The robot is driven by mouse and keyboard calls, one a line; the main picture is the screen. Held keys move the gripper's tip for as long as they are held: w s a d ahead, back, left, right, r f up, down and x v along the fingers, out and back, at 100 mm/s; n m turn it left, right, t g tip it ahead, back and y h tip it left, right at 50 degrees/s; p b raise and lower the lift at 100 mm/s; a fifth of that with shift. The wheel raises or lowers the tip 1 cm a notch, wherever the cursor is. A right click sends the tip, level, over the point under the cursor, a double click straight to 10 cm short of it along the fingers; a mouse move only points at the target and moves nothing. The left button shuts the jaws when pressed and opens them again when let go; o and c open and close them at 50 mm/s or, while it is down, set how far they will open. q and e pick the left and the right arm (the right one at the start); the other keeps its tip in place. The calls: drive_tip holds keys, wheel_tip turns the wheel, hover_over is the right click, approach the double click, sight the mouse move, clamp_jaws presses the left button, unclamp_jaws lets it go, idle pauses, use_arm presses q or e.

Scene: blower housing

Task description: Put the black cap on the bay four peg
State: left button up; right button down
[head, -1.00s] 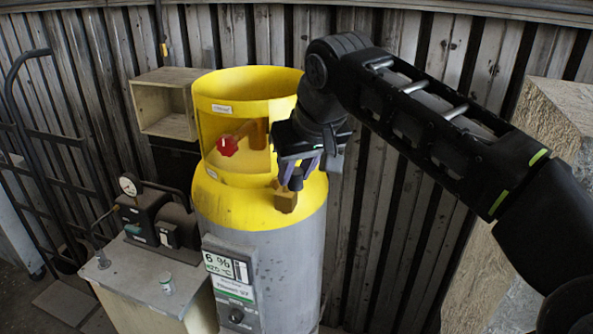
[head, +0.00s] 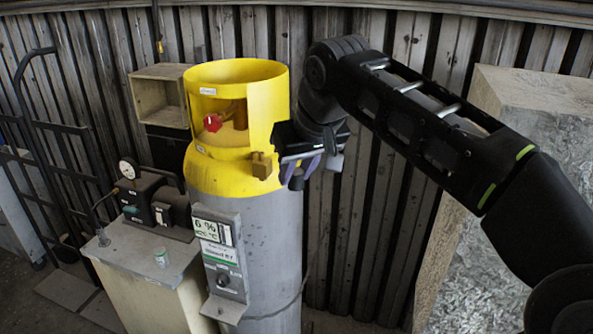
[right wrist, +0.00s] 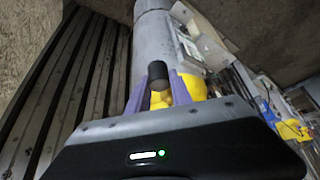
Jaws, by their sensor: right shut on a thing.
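My right gripper (head: 300,172) is shut on a small dark piece, apparently the black cap (head: 296,182). In the right wrist view the black cap (right wrist: 158,74) shows as a short dark cylinder between the purple fingers. The gripper is at the right side of the yellow-topped grey cylinder (head: 250,205), just right of a brass-coloured block (head: 261,166) on its side. I cannot make out a peg marked bay four. A red knob (head: 212,123) shows inside the opening of the yellow collar (head: 262,100). My left gripper is out of view.
A panel box (head: 222,255) hangs on the cylinder's front. A wooden box (head: 160,98) is behind. A large block (head: 545,110) stands at the right.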

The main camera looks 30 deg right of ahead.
drive_tip(key=shift+s, duration=0.1)
idle(0.3)
drive_tip(key=w+a+f+b, duration=0.1)
drive_tip(key=w+a+f, duration=0.2)
drive_tip(key=f, duration=0.7)
drive_tip(key=w+a+f+n+b, duration=0.1)
drive_tip(key=w+a+f, duration=0.3)
drive_tip(key=f, duration=0.6)
drive_tip(key=w+a+f+b, duration=0.2)
drive_tip(key=a+f, duration=0.4)
drive_tip(key=f, duration=0.4)
drive_tip(key=shift+w+n+y, duration=0.3)
drive_tip(key=shift+w+y, duration=0.1)
drive_tip(key=shift+w, duration=0.45)
